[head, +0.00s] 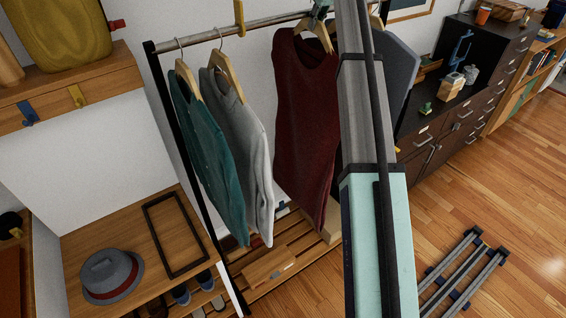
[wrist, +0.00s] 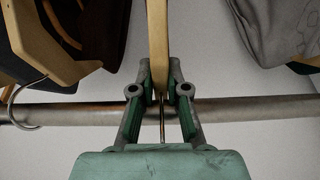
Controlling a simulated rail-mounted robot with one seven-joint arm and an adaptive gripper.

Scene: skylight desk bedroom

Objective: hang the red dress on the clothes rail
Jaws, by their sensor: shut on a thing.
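The dark red dress (head: 305,125) hangs upright from a light wooden hanger (head: 315,27) below the clothes rail (head: 222,33) in the head view. My gripper (head: 322,12) is at the top of this hanger, largely hidden by my arm. In the wrist view, my gripper (wrist: 160,90) is shut on a wooden hanger (wrist: 157,42) seen edge-on, and the rail (wrist: 255,108) crosses at the fingers. A thin metal hook stem shows between them. Whether the hook rests on the rail cannot be told.
A teal shirt (head: 205,150) and a grey sweater (head: 243,140) hang left of the dress. A grey-blue garment (head: 397,70) hangs to the right, partly behind my arm. A slatted wooden shelf (head: 265,272) lies below. A dark drawer cabinet (head: 455,125) stands at right.

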